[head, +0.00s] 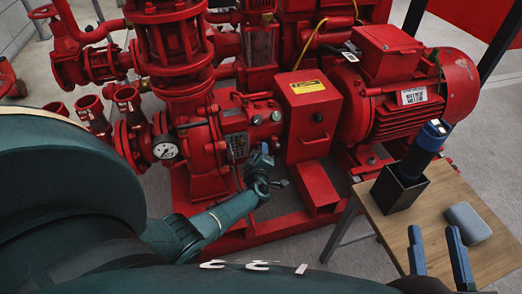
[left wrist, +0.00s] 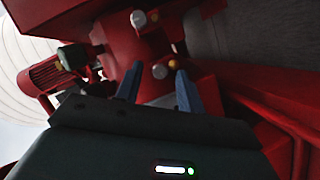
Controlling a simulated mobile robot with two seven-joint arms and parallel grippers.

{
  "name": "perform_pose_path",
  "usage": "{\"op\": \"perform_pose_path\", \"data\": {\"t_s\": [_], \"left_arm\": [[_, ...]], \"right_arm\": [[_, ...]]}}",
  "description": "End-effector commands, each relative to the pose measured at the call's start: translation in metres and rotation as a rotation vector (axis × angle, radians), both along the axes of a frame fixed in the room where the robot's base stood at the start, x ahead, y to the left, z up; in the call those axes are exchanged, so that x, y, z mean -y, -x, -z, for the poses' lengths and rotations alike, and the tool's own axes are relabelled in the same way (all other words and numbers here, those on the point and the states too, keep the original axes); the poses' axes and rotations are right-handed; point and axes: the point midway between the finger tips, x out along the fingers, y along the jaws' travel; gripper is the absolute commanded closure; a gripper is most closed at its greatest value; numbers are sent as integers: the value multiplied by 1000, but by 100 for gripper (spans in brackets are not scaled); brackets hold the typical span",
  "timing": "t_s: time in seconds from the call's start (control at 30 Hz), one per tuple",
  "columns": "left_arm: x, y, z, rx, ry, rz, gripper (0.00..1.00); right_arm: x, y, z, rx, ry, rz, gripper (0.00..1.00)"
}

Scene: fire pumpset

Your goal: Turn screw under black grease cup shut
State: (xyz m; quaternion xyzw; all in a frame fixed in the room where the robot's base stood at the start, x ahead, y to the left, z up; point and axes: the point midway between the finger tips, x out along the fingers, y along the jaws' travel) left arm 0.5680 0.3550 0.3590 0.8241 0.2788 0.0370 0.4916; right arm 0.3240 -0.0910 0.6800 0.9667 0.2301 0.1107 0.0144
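My left gripper (head: 263,154) is at the front of the red pump, just below two small round silvery caps (head: 266,118). In the left wrist view its blue fingers (left wrist: 158,86) are open and apart. Between and beyond them is a grey round cap (left wrist: 160,71) with a small brass-coloured knob (left wrist: 173,64) beside it. A second grey cap (left wrist: 138,18) with a brass-coloured knob (left wrist: 153,15) shows higher up. I cannot tell which is the black grease cup or its screw, nor whether a finger touches anything. My right gripper (head: 437,250) is open and empty over the wooden table.
A red box with a yellow label (head: 309,105) stands right of my left gripper, beside the red motor (head: 405,90). A pressure gauge (head: 165,149) is to the left. The wooden table (head: 488,190) holds a black holder (head: 400,188) with a blue-topped cylinder and a grey-blue case (head: 468,223).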

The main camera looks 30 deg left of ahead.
Motion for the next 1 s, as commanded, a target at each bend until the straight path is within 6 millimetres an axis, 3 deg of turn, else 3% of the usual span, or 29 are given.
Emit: {"op": "perform_pose_path", "data": {"t_s": [0.33,0.8,1.0], "left_arm": [[-1,-1,0,0,0,0,61],[-1,-1,0,0,0,0,100],[0,-1,0,-3,-1,-1,100]], "right_arm": [[0,1,-4,6,-4,-6,61],[-1,0,-2,5,0,-7,61],[-1,0,-3,5,0,-7,61]]}}
